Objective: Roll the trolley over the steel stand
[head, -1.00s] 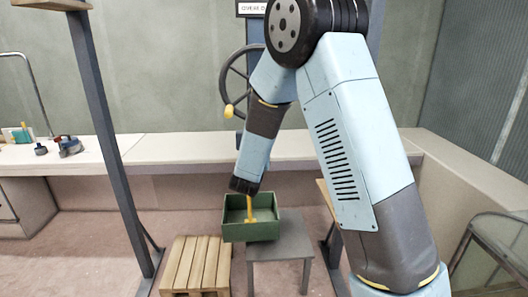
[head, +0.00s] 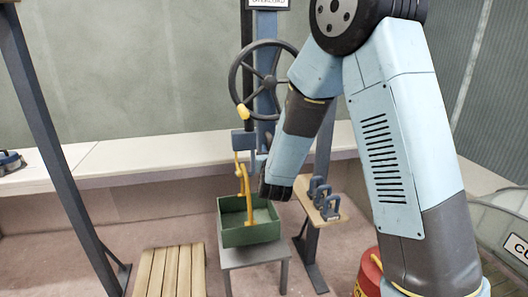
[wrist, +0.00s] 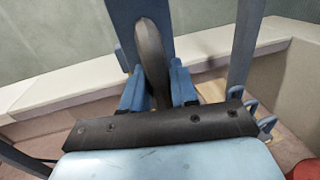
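The trolley shows as a blue upright with a dark handwheel (head: 268,45); its top is cut off. A hoist block (head: 243,140) hangs beside the upright with a yellow hook (head: 244,188) under it. The hook reaches into an open green box (head: 250,236). The box is over the grey steel stand (head: 256,254); I cannot tell whether it touches the top. My gripper (wrist: 158,90) has its blue fingers close on both sides of a dark, rounded handle (wrist: 148,45) in front of the trolley's blue upright (wrist: 125,15). In the head view my wrist hides most of this grip.
A wooden pallet (head: 170,272) lies on the floor left of the stand. A small wooden shelf (head: 322,211) with several dark clamps stands right of it. A long pale counter (head: 110,168) runs along the back wall. A dark post (head: 50,150) stands at the left.

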